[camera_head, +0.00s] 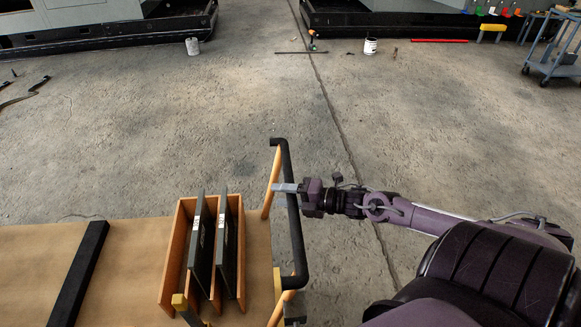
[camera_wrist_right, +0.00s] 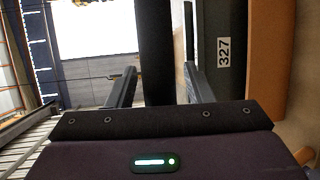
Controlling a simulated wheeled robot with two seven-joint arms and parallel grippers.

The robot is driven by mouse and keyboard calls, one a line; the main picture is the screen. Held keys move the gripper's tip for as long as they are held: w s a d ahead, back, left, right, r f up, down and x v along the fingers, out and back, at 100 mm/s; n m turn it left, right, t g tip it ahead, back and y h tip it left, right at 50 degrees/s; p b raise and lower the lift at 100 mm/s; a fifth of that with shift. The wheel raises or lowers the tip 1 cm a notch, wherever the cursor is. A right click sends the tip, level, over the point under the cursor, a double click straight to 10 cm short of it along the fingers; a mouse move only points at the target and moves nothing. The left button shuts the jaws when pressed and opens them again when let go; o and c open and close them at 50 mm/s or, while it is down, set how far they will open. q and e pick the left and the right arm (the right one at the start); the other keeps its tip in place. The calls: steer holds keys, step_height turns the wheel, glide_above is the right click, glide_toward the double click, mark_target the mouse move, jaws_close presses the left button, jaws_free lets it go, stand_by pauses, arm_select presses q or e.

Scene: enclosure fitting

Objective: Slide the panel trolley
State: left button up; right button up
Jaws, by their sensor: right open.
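The panel trolley (camera_head: 130,245) has a flat tan deck at the lower left of the head view. A black push handle (camera_head: 292,215) stands on orange posts at its right end. An orange wooden rack (camera_head: 172,262) on the deck holds dark upright panels (camera_head: 228,250); one label in the right wrist view reads 327 (camera_wrist_right: 223,52). My right gripper (camera_head: 284,187) is at the handle's upper half. In the right wrist view its open fingers (camera_wrist_right: 160,88) lie on either side of the black bar, with gaps showing. My left gripper is out of view.
A black strip (camera_head: 79,272) crosses the trolley deck. The concrete floor ahead is mostly clear. Far off are a white can (camera_head: 370,46), another can (camera_head: 192,47), a red bar (camera_head: 439,41) and a blue-grey cart (camera_head: 553,62) at the upper right.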

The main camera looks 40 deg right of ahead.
steer(key=v, duration=0.7)
steer(key=shift+s, duration=0.3)
steer(key=shift+d, duration=0.1)
